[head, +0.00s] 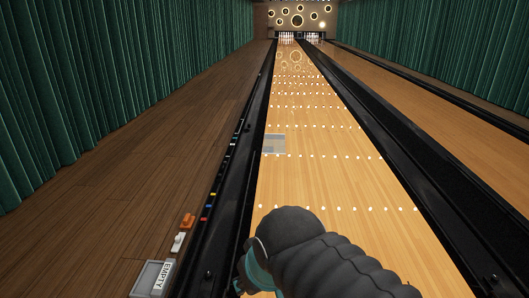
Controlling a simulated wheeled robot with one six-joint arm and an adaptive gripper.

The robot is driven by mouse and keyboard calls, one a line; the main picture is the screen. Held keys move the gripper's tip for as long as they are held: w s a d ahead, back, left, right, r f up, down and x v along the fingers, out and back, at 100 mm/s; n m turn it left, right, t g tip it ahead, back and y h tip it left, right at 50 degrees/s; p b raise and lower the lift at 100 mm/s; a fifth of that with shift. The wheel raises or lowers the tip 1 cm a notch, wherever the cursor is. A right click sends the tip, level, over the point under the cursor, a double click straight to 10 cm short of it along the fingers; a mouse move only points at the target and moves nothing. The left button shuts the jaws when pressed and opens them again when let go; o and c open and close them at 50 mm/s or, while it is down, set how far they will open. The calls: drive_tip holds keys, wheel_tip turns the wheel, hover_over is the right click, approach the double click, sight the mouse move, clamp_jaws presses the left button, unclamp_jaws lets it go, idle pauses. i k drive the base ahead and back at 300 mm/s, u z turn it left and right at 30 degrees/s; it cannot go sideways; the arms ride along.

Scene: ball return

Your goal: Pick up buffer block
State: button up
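I cannot tell for sure which thing is the buffer block. A small orange block-like piece (188,221) with a raised part lies at the lower left, beside the black gutter. A small white piece (178,241) of similar form lies just in front of it. My gripper (241,288) is at the bottom edge, low over the near end of the lane and right of both pieces, apart from them. My dark ribbed arm hides most of it, and its fingertips are not clear.
A grey tray (144,280) with an "EMPTY" label is at the lower left. Small coloured pieces line the gutter's left edge (209,206). A grey panel (273,144) lies on the lane (320,180). The dark wooden floor (120,200) to the left is clear.

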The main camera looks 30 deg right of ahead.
sight(187, 220)
drive_tip(key=u, duration=0.45)
drive_tip(key=k, duration=1.05)
drive_tip(key=u, duration=0.95)
drive_tip(key=i, duration=2.6)
drive_tip(key=z, duration=0.2)
drive_tip(key=i, duration=1.8)
drive_tip(key=z, duration=1)
drive_tip(key=i, duration=0.9)
drive_tip(key=z, duration=1.8)
drive_tip(key=i, duration=0.8)
drive_tip(key=z, duration=0.5)
